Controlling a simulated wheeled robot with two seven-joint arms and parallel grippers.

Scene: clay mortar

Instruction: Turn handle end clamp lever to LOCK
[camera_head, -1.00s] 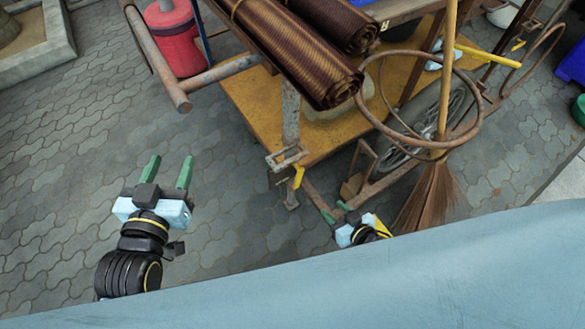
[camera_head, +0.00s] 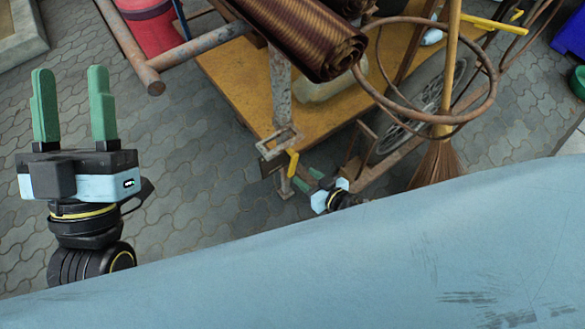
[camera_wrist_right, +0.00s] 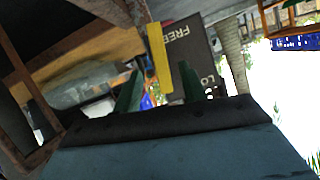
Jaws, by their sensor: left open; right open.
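The yellow clamp lever (camera_head: 293,163) hangs from a rusty metal bracket (camera_head: 279,143) at the cart's corner. In the right wrist view the lever (camera_wrist_right: 159,58) points down toward the gap between my right gripper's green fingers (camera_wrist_right: 160,76). Behind it is a dark plate (camera_wrist_right: 197,50) lettered FREE and, partly hidden, LO. My right gripper (camera_head: 308,178) is open, just below and right of the lever in the head view. I cannot tell whether it touches. My left gripper (camera_head: 72,72) is open and empty over the paving at the left.
The cart's yellow deck (camera_head: 230,75) carries brown ribbed rolls (camera_head: 300,35). A hose loop (camera_head: 490,90) and a broom (camera_head: 436,165) are to the right, near a spoked wheel (camera_head: 415,118). A rusty pipe handle (camera_head: 130,50) juts out left. Paving (camera_head: 190,160) left of the cart is clear.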

